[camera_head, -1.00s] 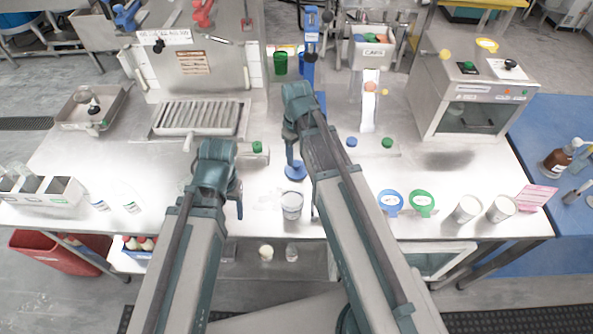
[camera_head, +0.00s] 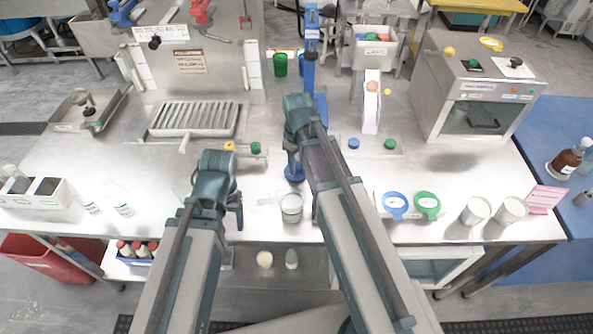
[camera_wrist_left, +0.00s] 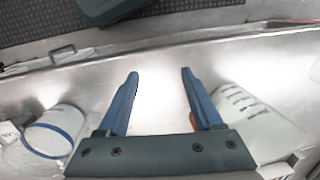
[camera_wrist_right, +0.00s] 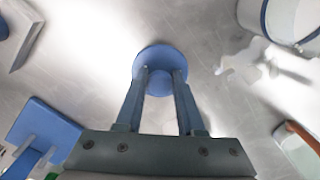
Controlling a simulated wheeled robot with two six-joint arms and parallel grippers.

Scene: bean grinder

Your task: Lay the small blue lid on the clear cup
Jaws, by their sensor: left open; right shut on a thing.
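The small blue lid (camera_head: 294,173) is a round disc with a raised knob. My right gripper (camera_wrist_right: 158,78) is shut on its knob, and the disc (camera_wrist_right: 160,58) shows beyond the fingertips. The clear cup (camera_head: 291,210) stands near the table's front edge, just in front of the lid in the head view. Its blue-rimmed side shows at the upper right of the right wrist view (camera_wrist_right: 285,22) and at the left of the left wrist view (camera_wrist_left: 52,135). The lid is apart from the cup. My left gripper (camera_wrist_left: 158,78) is open and empty, left of the cup.
A clear marked vessel (camera_wrist_left: 255,120) stands beside my left fingers. A translucent piece (camera_head: 268,202) lies left of the cup. Blue (camera_head: 395,205) and green (camera_head: 427,204) rings and two white cups (camera_head: 476,210) are to the right. A small stand with a green knob (camera_head: 255,148) is behind.

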